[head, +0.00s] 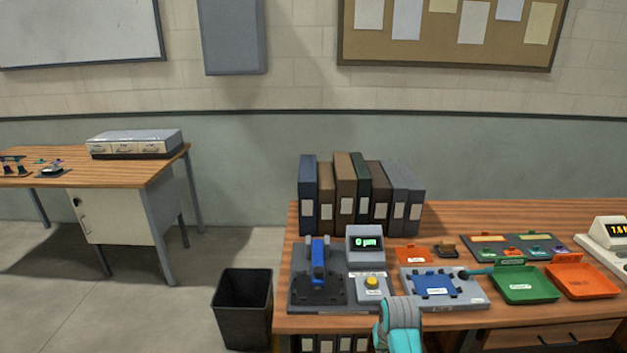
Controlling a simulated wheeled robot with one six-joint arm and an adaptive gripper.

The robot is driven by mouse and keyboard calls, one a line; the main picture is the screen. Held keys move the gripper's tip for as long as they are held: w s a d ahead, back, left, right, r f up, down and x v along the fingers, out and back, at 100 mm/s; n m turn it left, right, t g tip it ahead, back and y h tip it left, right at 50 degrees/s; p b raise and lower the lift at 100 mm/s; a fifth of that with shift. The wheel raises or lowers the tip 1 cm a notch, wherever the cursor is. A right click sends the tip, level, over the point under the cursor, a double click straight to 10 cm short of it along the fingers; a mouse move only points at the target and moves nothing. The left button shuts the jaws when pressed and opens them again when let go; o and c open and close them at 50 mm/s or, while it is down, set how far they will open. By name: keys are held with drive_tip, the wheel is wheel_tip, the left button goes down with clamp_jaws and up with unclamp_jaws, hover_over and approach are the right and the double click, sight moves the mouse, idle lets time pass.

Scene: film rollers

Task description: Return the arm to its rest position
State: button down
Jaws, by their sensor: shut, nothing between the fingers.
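A rounded grey and teal link of my arm shows at the bottom edge, in front of the desk (520,212). It stands close to the front of a grey fixture with a blue plate (435,285). My gripper itself does not show, so its fingers are hidden from this view. Nothing held by the arm can be seen.
The desk carries a blue-levered device (318,262), a display reading 0 µm (365,243), a yellow button box (372,287), a green tray (525,285), an orange tray (581,281) and upright binders (345,190). A black bin (243,308) stands left. Floor beyond it is clear.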

drive_tip(key=s+f+t, duration=0.3)
drive_tip(key=s+f, duration=0.8)
drive_tip(key=s, duration=0.2)
drive_tip(key=s+t, duration=0.3)
drive_tip(key=s, duration=1.3)
drive_tip(key=s+r+t, duration=0.3)
drive_tip(key=s+r, duration=0.5)
drive_tip(key=s, duration=0.6)
drive_tip(key=s+r+t, duration=0.1)
drive_tip(key=s+r, duration=0.4)
drive_tip(key=r, duration=0.3)
drive_tip(key=s+r+t, duration=0.1)
drive_tip(key=s+r, duration=0.4)
drive_tip(key=r, duration=0.3)
drive_tip(key=shift+t, duration=0.3)
